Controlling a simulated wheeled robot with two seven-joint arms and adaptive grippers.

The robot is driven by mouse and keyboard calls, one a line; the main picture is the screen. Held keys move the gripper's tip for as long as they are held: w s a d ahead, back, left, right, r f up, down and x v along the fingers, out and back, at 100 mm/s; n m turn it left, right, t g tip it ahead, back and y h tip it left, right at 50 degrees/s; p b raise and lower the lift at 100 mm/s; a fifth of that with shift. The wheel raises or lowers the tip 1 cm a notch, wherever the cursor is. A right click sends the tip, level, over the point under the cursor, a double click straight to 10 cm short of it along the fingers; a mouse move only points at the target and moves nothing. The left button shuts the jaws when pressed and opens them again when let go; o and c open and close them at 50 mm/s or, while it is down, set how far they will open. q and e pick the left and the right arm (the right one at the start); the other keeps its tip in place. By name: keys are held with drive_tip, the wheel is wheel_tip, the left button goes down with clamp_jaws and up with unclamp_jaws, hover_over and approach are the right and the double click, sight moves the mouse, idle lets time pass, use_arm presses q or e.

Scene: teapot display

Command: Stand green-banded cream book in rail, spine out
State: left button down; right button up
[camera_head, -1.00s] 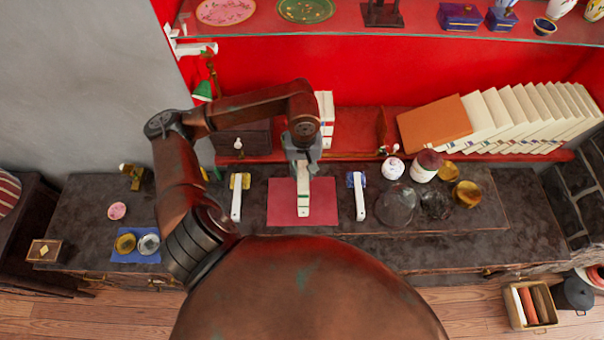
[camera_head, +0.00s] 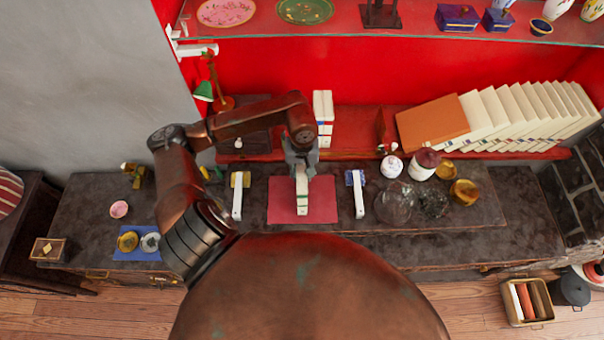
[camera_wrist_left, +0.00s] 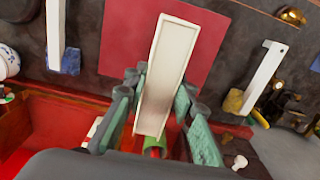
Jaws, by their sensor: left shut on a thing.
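The green-banded cream book (camera_head: 302,196) is in my left gripper (camera_head: 301,168), over the red mat on the dark counter. In the left wrist view, the left gripper (camera_wrist_left: 160,100) has its green-grey fingers on both sides of the book (camera_wrist_left: 165,65), with a green patch at the near end. Whether the book touches the mat is unclear. Behind, cream books (camera_head: 323,106) stand upright on the red shelf (camera_head: 355,118), which may be the rail; part is hidden by my arm. My right gripper is not in view.
The red mat (camera_head: 325,208) lies between two white bars, the left one (camera_head: 237,203) and the right one (camera_head: 359,200). Glass dishes (camera_head: 396,203) and jars stand to the right. A leaning row of cream books (camera_head: 520,115) with an orange book (camera_head: 434,121) fills the shelf's right.

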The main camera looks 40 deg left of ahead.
use_arm(q)
drive_tip(key=c, duration=1.6)
unclamp_jaws()
